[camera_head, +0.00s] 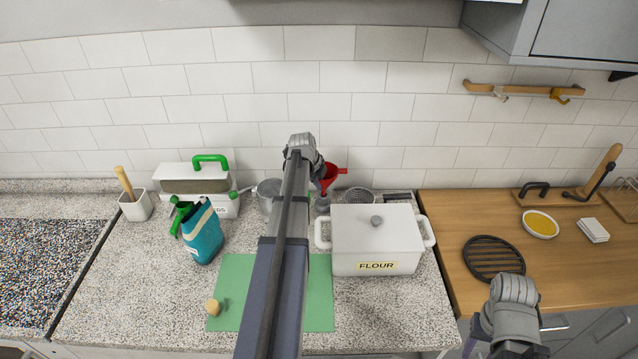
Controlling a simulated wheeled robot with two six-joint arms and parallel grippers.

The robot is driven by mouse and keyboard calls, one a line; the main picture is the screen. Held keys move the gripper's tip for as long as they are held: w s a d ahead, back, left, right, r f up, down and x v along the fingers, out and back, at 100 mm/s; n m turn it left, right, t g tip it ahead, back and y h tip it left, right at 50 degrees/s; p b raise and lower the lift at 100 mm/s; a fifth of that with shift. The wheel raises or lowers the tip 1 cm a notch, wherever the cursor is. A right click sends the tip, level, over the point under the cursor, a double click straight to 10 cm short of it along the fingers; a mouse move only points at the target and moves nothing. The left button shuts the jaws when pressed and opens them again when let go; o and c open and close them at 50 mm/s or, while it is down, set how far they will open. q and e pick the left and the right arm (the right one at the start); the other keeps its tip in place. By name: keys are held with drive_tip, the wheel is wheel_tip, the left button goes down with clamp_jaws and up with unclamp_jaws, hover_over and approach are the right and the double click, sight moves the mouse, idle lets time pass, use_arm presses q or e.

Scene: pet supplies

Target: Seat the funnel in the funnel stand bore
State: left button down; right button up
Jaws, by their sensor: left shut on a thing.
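The red funnel (331,177) is behind the end of my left arm, near the back of the speckled counter. My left gripper (321,183) is shut on it, though the jaws are largely hidden by my own wrist. A small grey piece (322,205), perhaps the funnel stand, shows just below the funnel. Its bore is not visible, and I cannot tell whether the funnel touches it. My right gripper (478,338) is low at the right, in front of the wooden counter; its fingers do not show clearly.
A white FLOUR box (375,255) stands close right of my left arm. A metal cup (268,194) and a round mesh piece (359,195) flank the funnel. A teal jug (204,238) and white seed box (220,205) are left. The green mat (236,280) is mostly clear.

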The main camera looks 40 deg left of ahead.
use_arm(q)
drive_tip(key=shift+f+b, duration=1.65)
drive_tip(key=shift+f, duration=0.1)
drive_tip(key=c, duration=0.9)
unclamp_jaws()
drive_tip(key=shift+c, duration=0.2)
drive_tip(key=shift+r, duration=0.1)
drive_tip(key=p+v, duration=0.7)
drive_tip(key=shift+s+r, duration=0.2)
drive_tip(key=shift+r, duration=0.15)
